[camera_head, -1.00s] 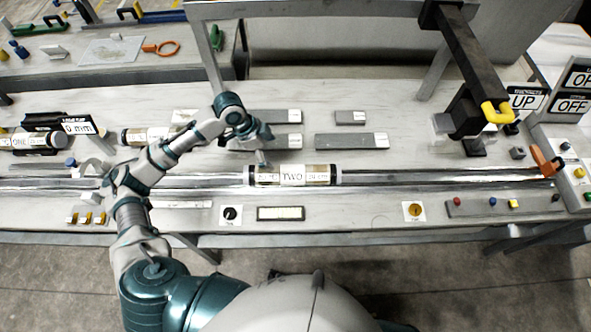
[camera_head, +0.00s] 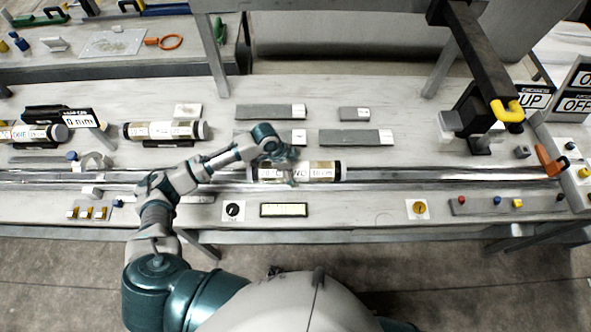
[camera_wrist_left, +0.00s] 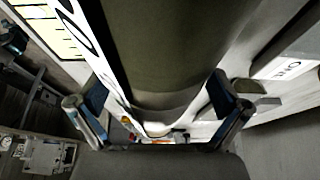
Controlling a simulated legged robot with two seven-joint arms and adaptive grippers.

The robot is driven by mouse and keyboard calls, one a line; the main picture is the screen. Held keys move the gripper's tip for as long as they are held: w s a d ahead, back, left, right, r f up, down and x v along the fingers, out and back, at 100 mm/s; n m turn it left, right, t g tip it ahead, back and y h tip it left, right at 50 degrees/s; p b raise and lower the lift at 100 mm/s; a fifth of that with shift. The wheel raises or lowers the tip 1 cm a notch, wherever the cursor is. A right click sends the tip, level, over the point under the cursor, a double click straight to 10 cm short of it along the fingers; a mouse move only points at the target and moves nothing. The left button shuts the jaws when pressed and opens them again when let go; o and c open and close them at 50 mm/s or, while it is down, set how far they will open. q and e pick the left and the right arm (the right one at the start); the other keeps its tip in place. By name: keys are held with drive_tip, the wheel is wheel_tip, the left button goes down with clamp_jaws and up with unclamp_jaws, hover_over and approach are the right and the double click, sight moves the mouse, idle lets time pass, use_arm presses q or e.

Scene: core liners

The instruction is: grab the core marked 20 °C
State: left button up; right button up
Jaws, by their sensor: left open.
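A core liner marked TWO (camera_head: 322,171) lies across the rail in the middle of the bench, with dark end caps and small print that I cannot read surely. My left gripper (camera_head: 288,165) is over its middle and hides part of the label. In the left wrist view, the open fingers of the left gripper (camera_wrist_left: 160,112) stand on both sides of a large core (camera_wrist_left: 160,45). A second core (camera_head: 165,131) lies behind to the left, and one marked ONE (camera_head: 35,134) lies farther left. My right gripper is not in view.
Metal rails (camera_head: 420,175) run along the bench. Grey slabs (camera_head: 355,137) lie behind the middle core. A black arm with a yellow hook (camera_head: 507,111) stands at the right. A dial (camera_head: 233,210) and a lit display (camera_head: 284,210) sit at the front.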

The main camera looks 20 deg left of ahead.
use_arm(q)
drive_tip(key=shift+f, duration=0.2)
drive_tip(key=shift+d, duration=0.35)
drive_tip(key=c, duration=0.5)
drive_tip(key=shift+d+r, duration=0.1)
drive_tip(key=shift+d, duration=0.15)
drive_tip(key=c, duration=0.8)
drive_tip(key=shift+w+r, duration=0.1)
drive_tip(key=shift+r, duration=0.05)
drive_tip(key=c, duration=0.6)
drive_tip(key=shift+a, duration=0.2)
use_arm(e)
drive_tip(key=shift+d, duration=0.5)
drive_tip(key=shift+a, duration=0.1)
